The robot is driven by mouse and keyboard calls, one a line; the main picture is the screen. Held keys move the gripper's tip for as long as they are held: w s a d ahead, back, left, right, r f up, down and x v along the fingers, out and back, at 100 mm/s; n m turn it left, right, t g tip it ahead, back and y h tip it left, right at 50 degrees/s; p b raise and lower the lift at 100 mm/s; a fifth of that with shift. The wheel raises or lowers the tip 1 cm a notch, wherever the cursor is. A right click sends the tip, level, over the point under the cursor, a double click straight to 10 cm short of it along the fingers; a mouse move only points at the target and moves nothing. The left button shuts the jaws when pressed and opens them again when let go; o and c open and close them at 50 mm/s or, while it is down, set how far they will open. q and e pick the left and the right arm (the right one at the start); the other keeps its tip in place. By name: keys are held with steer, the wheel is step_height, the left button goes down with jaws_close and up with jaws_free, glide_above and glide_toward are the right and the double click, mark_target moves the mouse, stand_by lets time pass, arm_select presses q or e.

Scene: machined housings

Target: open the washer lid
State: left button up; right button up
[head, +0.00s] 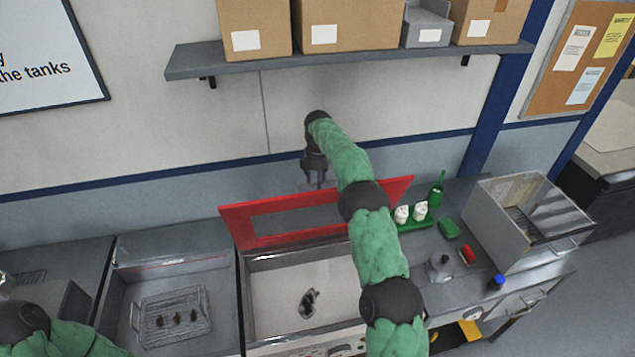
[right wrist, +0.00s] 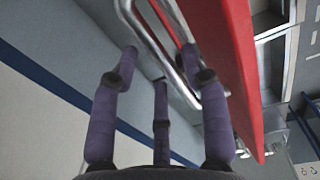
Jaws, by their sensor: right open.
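The washer lid (head: 233,222) is a red frame with a window. In the head view it stands raised and steeply tilted at the back of the washer (head: 244,300), whose light tub is uncovered. A dark metal part (head: 308,303) lies in the tub. My right gripper (head: 317,180) is behind the lid's upper edge. In the right wrist view its purple fingers (right wrist: 160,62) are spread and open close to a metal bar handle (right wrist: 147,35) beside the red lid (right wrist: 225,75); contact is unclear. My left arm shows at the lower left, but its gripper is not visible.
Left of the washer, a sink holds a wire basket (head: 150,318) with small parts. A shelf (head: 350,60) with boxes hangs above.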

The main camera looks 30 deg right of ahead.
step_height(320, 180, up, 6)
stand_by(0.4)
steer(key=shift+w+d, duration=0.1)
steer(key=shift+d, duration=0.05)
